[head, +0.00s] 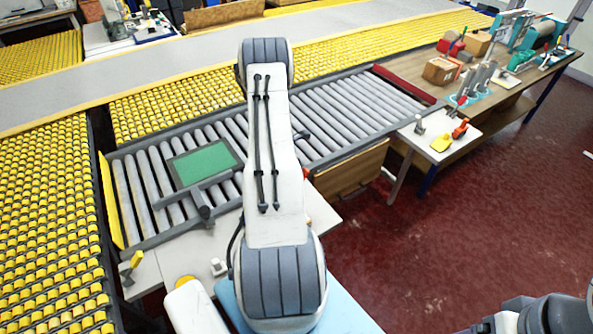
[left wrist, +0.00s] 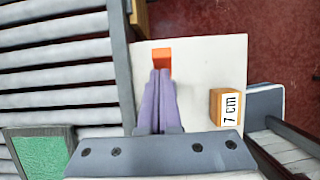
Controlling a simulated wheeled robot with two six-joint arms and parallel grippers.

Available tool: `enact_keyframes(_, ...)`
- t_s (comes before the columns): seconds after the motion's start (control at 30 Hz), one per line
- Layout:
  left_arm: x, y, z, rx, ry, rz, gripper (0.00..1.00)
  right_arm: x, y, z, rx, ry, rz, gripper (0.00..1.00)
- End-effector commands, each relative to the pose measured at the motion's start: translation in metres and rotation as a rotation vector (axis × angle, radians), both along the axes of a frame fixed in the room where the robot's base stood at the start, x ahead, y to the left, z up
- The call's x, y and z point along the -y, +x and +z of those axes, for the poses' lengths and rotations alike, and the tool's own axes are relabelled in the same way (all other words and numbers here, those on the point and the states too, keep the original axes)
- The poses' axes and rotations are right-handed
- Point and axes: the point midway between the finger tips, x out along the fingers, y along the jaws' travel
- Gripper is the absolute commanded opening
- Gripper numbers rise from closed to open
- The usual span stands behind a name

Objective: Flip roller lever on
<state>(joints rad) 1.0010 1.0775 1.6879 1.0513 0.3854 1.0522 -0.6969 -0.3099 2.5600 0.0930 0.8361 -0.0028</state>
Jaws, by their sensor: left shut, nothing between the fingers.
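In the left wrist view, an orange piece (left wrist: 161,62) stands at the far end of the white shelf beside the roller bed; it may be the roller lever's handle, but I cannot tell for sure. My left gripper (left wrist: 161,75) is shut and empty, with its purple fingertips right at the orange piece's near edge; I cannot tell whether they touch. In the head view, my left arm hides this gripper, and only a bit of orange (head: 308,222) shows beside the arm. The grey roller bed (head: 340,110) runs behind the arm. My right gripper is out of view.
A wooden block marked "7 cm" (left wrist: 228,106) stands on the white shelf (left wrist: 200,65), right of the fingers. A green panel (head: 205,163) lies over the rollers. A yellow-topped piece (head: 132,265) stands at the shelf's left end. A workbench with tools is at right.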

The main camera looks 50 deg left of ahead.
Motion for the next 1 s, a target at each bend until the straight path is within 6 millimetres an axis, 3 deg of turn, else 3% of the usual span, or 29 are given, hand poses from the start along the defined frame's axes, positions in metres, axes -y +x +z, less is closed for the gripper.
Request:
enact_keyframes(0.27,0.002,0.006,0.013,0.011,-0.004,-0.007,0.00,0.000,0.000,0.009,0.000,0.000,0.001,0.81)
enact_keyframes(0.73,0.005,-0.004,0.091,0.004,0.000,-0.010,0.00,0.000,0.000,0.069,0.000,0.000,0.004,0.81)
enact_keyframes(1.0,0.007,-0.005,0.101,0.002,0.000,-0.014,0.00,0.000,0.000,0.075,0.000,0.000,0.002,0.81)
